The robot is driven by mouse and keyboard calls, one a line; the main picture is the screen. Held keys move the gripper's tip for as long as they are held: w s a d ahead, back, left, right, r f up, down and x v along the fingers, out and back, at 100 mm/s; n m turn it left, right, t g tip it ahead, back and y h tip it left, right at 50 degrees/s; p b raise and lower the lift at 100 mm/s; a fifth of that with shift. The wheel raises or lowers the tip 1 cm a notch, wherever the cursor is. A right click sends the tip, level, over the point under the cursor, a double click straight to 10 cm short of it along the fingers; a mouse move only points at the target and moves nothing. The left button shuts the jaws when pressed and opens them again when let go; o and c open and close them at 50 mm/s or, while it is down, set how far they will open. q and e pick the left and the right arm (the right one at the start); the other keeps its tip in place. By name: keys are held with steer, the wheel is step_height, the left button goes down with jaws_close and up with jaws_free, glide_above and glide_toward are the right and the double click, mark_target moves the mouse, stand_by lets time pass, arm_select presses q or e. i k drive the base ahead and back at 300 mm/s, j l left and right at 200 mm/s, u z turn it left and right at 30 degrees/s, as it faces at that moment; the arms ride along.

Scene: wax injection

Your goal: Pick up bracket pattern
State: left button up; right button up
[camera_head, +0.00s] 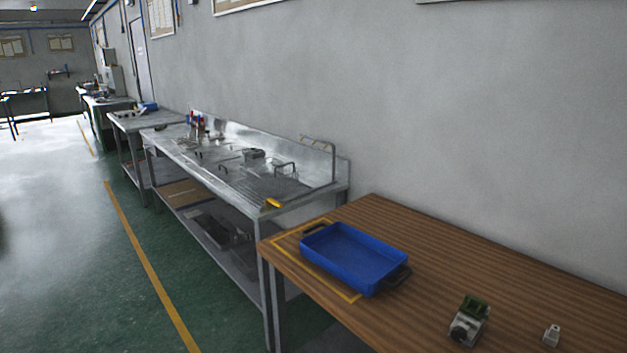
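A small object (469,320) with a green top and a whitish-grey lower part stands on the wooden table near the bottom edge of the view. A smaller pale grey piece (551,336) stands to its right, apart from it. I cannot tell for sure which of the two is the bracket pattern. An empty blue tray (354,257) with dark handles sits at the table's left end, on a yellow outlined rectangle. Neither of my grippers is in view.
The wooden table (420,235) runs along the grey wall, clear between tray and small objects. Left of it stands a metal workbench (178,148) with tools, a yellow-handled tool (272,203) and a raised back edge. Green floor (110,270) lies in front.

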mark_target(472, 306)
steer(key=z, duration=0.25)
steer(key=i+j+z, duration=0.25)
steer(key=z, duration=0.25)
steer(key=i+j+z, duration=0.45)
steer(key=i+j, duration=0.15)
steer(key=j, duration=0.15)
steer(key=i+j, duration=0.2)
steer(key=j, duration=0.15)
